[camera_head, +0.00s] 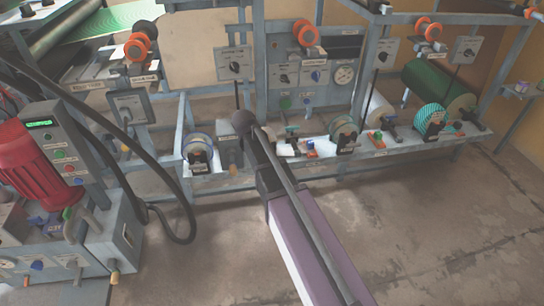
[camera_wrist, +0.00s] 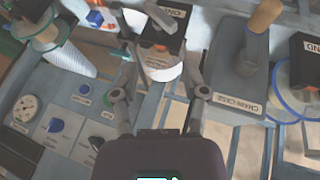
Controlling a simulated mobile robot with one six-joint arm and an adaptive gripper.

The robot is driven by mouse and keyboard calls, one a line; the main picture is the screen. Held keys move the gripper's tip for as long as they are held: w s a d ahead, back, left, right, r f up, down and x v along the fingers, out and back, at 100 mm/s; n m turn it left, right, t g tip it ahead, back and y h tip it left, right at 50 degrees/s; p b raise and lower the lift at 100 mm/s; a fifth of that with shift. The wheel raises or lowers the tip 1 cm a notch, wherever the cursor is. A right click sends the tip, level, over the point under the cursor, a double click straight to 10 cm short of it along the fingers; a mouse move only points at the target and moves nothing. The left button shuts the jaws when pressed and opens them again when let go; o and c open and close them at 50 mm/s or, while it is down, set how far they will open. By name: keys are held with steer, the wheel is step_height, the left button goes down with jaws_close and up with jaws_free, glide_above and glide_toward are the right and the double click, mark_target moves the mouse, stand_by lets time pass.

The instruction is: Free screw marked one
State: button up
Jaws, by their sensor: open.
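My gripper (camera_wrist: 161,60) is open in the wrist view, with one finger on each side of a black block (camera_wrist: 162,35). A grey lever-like screw (camera_wrist: 158,16) lies at the top of this block, beyond the fingertips. The block has small white labels that I cannot read for sure. A second black block (camera_wrist: 304,60) at the right edge has a partly cut-off label, possibly "ONE". In the head view, the dark end of my arm (camera_head: 243,122) is over the beam between the left spool and the middle units. My fingers cannot be made out there.
A grey box with a wooden handle (camera_wrist: 240,65) stands right of my gripper. The blue-grey beam (camera_head: 380,158) carries several spools. A red motor machine (camera_head: 35,165) stands at left. The floor (camera_head: 450,225) is clear at right.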

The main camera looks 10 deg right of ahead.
steer(key=shift+w+f, duration=0.1)
steer(key=shift+f, duration=0.1)
steer(key=shift+d+b+x, duration=0.15)
steer(key=shift+b+x, duration=2.9)
steer(key=shift+x, duration=0.35)
steer(key=shift+d+b+x, duration=0.1)
steer(key=shift+b+x, duration=2.9)
steer(key=shift+x, duration=0.35)
steer(key=shift+r, duration=0.1)
steer(key=o, duration=0.4)
steer(key=c, duration=0.4)
steer(key=shift+d, duration=0.5)
steer(key=shift+c, duration=0.3)
steer(key=shift+a, duration=0.3)
steer(key=shift+a+h, duration=0.1)
steer(key=shift+h, duration=0.2)
